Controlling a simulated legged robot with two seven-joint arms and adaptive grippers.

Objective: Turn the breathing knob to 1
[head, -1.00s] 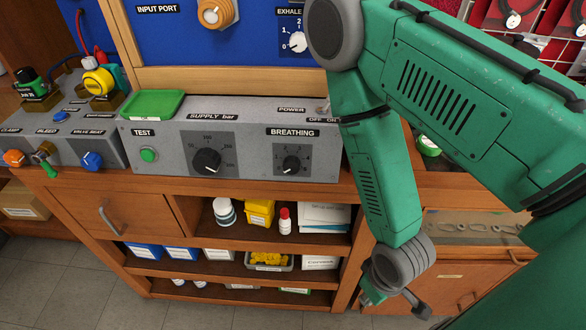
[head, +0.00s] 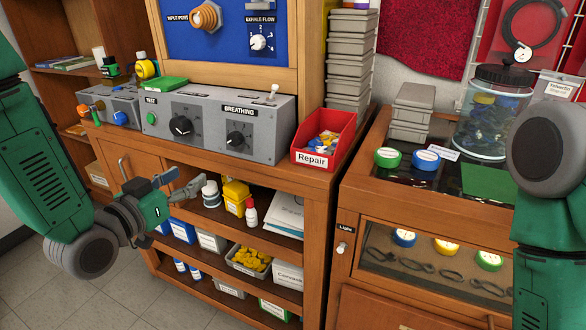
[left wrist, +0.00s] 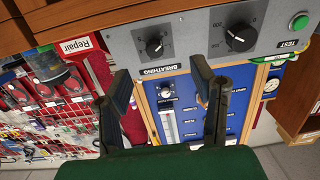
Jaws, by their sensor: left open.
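The breathing knob (head: 236,139) is a black dial on the front of the grey control box (head: 270,142), under the label BREATHING. It also shows in the left wrist view (left wrist: 155,46), where the picture is upside down. My left gripper (head: 183,182) is open and empty, in front of the bench and lower left of the knob. In the left wrist view its two fingers (left wrist: 160,82) stand apart, with the knob beyond them. The knob's exact setting is too small to read. A green part of my right arm shows at the right edge of the head view; its gripper is out of view.
The supply knob (head: 181,126) and green test button (head: 151,118) sit left on the box. A red Repair bin (head: 323,148) stands right of it. Shelves with bottles (head: 251,211) and bins lie below. A glass jar (head: 490,125) stands on the right counter.

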